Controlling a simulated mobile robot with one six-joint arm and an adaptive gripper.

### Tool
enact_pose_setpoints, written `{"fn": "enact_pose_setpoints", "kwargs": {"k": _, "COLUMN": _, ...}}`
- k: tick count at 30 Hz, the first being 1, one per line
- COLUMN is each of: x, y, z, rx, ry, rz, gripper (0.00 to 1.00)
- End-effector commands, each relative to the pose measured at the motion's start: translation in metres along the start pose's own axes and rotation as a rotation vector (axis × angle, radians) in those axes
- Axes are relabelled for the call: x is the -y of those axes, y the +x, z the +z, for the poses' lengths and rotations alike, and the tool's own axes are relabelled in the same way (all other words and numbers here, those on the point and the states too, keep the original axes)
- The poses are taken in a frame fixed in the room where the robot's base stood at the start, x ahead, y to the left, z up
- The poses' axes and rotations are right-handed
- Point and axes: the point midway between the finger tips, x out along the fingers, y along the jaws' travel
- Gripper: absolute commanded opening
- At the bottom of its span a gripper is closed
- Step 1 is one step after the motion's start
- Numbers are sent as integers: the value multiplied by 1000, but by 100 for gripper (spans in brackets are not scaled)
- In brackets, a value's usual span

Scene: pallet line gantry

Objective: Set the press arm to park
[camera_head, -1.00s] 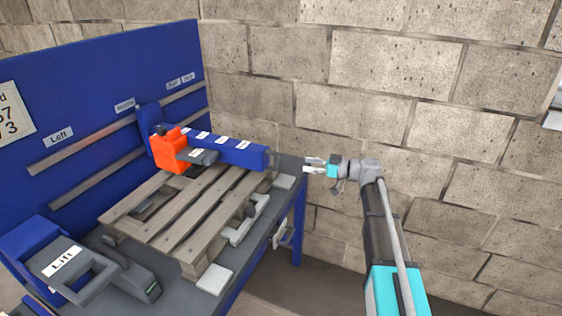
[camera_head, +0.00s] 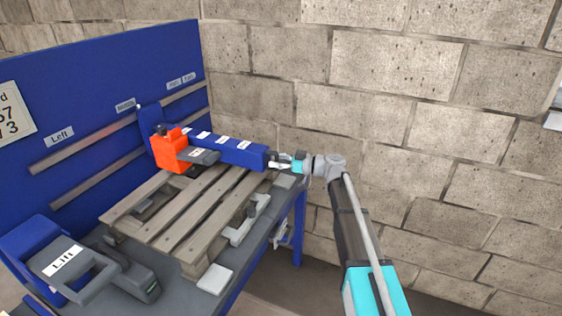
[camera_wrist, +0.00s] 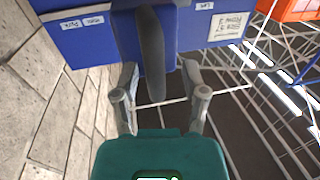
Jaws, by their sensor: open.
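The press arm (camera_head: 228,150) is a long blue beam with several white labels on top. It reaches from the blue back panel out over the wooden pallet. An orange block (camera_head: 170,152) sits on it near the panel. In the wrist view, the press arm's dark grey handle (camera_wrist: 152,50) stands on its blue end. My gripper (camera_head: 277,162) is at the beam's outer end. In the wrist view, its two fingers (camera_wrist: 160,82) are open, one on each side of the handle, with gaps visible. Small panel labels (camera_wrist: 80,23) include one that seems to read Park.
The blue back panel (camera_head: 90,70) carries labels and two rails. The pallet (camera_head: 190,205) lies on the grey bench. A grey lift handle (camera_head: 85,270) is at the front left. A block wall (camera_head: 400,120) stands behind and right of my arm.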

Motion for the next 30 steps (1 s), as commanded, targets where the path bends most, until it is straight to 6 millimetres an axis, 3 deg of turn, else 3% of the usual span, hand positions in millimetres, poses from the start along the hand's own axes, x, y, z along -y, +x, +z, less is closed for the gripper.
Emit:
{"fn": "enact_pose_setpoints", "kwargs": {"k": 7, "x": 0, "y": 0, "z": 0, "rx": 0, "ry": 0, "rz": 0, "gripper": 57}}
{"fn": "enact_pose_setpoints", "kwargs": {"k": 17, "x": 0, "y": -1, "z": 0, "rx": 0, "ry": 0, "rz": 0, "gripper": 0}}
{"fn": "enact_pose_setpoints", "kwargs": {"k": 23, "x": 1, "y": -1, "z": 0, "rx": 1, "ry": 0, "rz": -1, "gripper": 0}}
{"fn": "enact_pose_setpoints", "kwargs": {"k": 24, "x": -2, "y": -15, "z": 0, "rx": 1, "ry": 0, "rz": 1, "gripper": 0}}
{"fn": "enact_pose_setpoints", "kwargs": {"k": 30, "x": -7, "y": -4, "z": 0, "rx": 0, "ry": 0, "rz": 0, "gripper": 0}}
